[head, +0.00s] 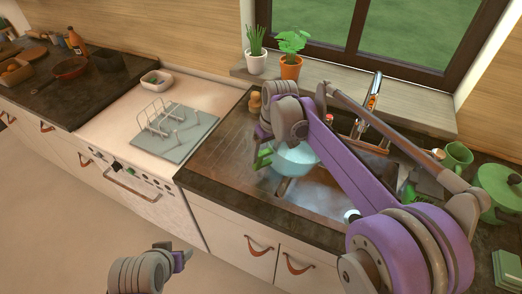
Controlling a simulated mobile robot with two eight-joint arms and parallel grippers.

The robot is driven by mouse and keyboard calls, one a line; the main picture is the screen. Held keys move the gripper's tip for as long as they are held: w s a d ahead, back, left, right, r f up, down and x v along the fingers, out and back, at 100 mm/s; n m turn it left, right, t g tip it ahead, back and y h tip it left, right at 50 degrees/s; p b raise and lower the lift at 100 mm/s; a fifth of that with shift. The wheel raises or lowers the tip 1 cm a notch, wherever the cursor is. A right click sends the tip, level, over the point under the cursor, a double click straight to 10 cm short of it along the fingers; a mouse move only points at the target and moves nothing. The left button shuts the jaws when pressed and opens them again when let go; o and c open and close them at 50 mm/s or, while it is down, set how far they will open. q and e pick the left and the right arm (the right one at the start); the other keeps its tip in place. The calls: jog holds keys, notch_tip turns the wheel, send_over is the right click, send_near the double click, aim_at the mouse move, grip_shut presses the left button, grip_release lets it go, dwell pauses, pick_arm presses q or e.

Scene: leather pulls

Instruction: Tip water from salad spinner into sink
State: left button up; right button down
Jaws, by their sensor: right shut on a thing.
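The salad spinner (297,159) is a pale blue, translucent bowl held over the sink (318,190). My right arm crosses in front of it and hides much of its upper part. My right gripper (267,157) is at the bowl's left side, shut on it, with green parts showing there. I cannot tell how far the bowl is tilted or whether water is in it. My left gripper (183,259) is low in the picture, in front of the cabinets and away from the spinner; its fingers are too unclear to judge.
A grey dish rack (178,130) stands on the white stove top left of the sink. Two potted plants (291,58) stand on the windowsill. The tap (373,92) rises behind the sink. A green pot (497,188) and green mug (457,157) stand at right.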

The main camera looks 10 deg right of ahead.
jog(key=s+d+r+t+y, duration=0.4)
jog(key=d+y, duration=0.1)
jog(key=d, duration=0.1)
jog(key=shift+y, duration=0.4)
jog(key=shift+d, duration=0.1)
jog(key=shift+s+d+r+t+y+b, duration=0.2)
jog(key=shift+s+d+r+t+y, duration=0.1)
jog(key=shift+s+d+t+y, duration=0.2)
jog(key=shift+s+d+r+t+y+b, duration=0.15)
jog(key=shift+s+d+r+t+y, duration=0.2)
jog(key=shift+d+y, duration=0.2)
